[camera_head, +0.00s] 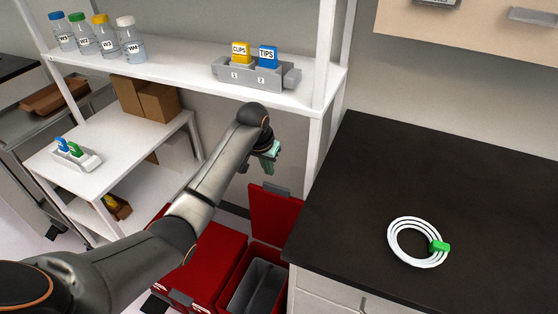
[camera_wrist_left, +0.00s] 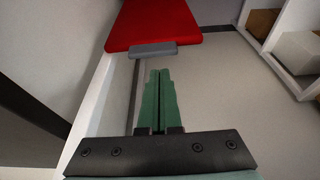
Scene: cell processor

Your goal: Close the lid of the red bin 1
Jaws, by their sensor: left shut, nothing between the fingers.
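A red bin (camera_head: 243,277) stands on the floor beside the dark counter, with its red lid (camera_head: 277,213) raised upright and a grey liner showing inside. A second red bin (camera_head: 203,258) with its lid down stands just left of it. I cannot read which is number 1. My left gripper (camera_head: 271,165) has green fingers and is above and behind the raised lid, apart from it. In the left wrist view its fingers (camera_wrist_left: 159,75) are together and empty, with a red lid (camera_wrist_left: 152,22) and its grey edge piece (camera_wrist_left: 153,50) beyond them. My right gripper is not in view.
A dark counter (camera_head: 430,170) at right holds a coiled white tube (camera_head: 397,249) with a green clip. A white shelf (camera_head: 180,70) with bottles and a CLIPS/TIPS holder (camera_head: 243,72) is behind my arm. A low white table (camera_head: 110,150) stands at left.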

